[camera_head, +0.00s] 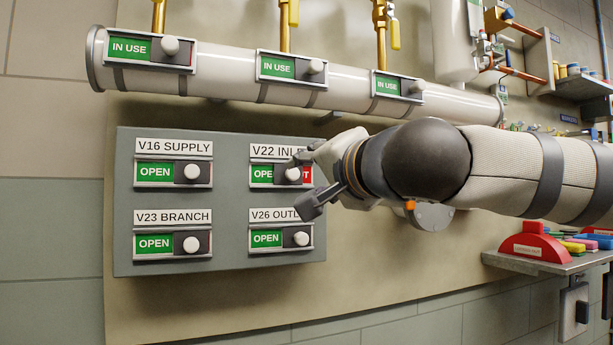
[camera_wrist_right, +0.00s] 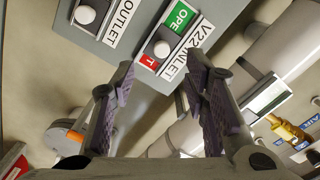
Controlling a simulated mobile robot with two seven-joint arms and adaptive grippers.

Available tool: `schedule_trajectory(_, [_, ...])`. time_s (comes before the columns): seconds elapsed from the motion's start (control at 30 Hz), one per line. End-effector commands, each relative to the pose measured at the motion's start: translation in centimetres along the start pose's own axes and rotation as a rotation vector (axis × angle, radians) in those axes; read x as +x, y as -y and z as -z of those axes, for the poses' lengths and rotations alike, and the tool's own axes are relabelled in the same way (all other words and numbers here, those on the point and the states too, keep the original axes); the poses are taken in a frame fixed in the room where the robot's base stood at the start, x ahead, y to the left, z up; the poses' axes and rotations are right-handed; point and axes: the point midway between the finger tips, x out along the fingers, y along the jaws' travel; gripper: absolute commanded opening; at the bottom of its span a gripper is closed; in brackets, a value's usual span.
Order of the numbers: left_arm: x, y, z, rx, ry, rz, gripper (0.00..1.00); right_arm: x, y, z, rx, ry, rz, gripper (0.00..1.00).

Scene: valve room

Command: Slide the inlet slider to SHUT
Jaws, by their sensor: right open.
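The V22 INLET slider (camera_head: 293,174) is at the upper right of the grey valve panel. Its white knob sits on a dark plate partway along the track. Part of the green OPEN label shows on the left and a red end with a "T" on the right. The knob (camera_wrist_right: 161,49) also shows in the right wrist view, with "OPE" and a red "T" beside it. My right gripper (camera_head: 306,182) is open around the knob's position, one finger above and one below. In the wrist view, gaps show between both fingers and the knob. My left gripper is not in view.
V16 SUPPLY (camera_head: 192,172), V23 BRANCH (camera_head: 191,244) and V26 OUTLET (camera_head: 301,238) all show green OPEN on the panel (camera_head: 230,210). A white pipe (camera_head: 220,77) with IN USE sliders runs above. A shelf (camera_head: 540,262) with a red holder is at right.

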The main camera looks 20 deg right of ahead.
Motion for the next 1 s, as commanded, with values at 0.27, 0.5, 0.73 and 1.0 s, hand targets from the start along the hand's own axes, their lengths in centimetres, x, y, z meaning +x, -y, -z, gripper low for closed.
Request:
schedule_trajectory(0.27, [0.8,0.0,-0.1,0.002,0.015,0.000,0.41,2.8,0.4,0.6,-0.002,-0.009,0.010,0.41])
schedule_trajectory(0.5, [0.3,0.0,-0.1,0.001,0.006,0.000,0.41,8.8,0.8,0.8,0.000,-0.009,0.012,0.41])
schedule_trajectory(0.73, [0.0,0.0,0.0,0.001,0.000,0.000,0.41,11.5,0.8,0.8,-0.002,-0.009,0.014,0.41])
schedule_trajectory(1.0, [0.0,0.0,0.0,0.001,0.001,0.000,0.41,11.7,0.7,0.8,-0.002,-0.008,0.013,0.41])
